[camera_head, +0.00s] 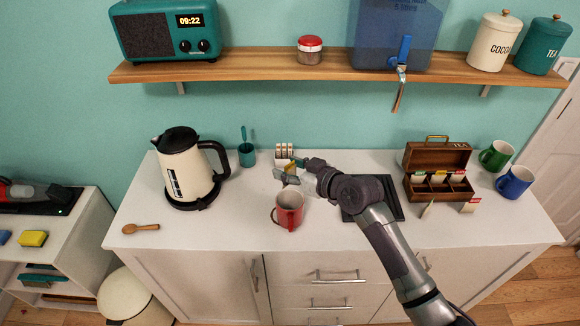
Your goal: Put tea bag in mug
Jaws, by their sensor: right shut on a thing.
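A red mug (289,210) stands upright on the white counter, left of the dark mat. My right gripper (287,177) is just behind and above the mug in the picture. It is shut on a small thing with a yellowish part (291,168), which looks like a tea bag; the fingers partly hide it. An open wooden tea box (437,159) with tea bags in its compartments stands at the right. Two tea bags lie in front of it, a left one (428,209) and a right one (469,207). My left gripper is out of view.
A cream kettle (186,168) stands at the left, with a wooden spoon (141,228) in front. A teal cup (246,155) and a pale rack (284,150) are at the back. Green (496,155) and blue (514,182) mugs stand far right. A shelf (270,66) hangs above.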

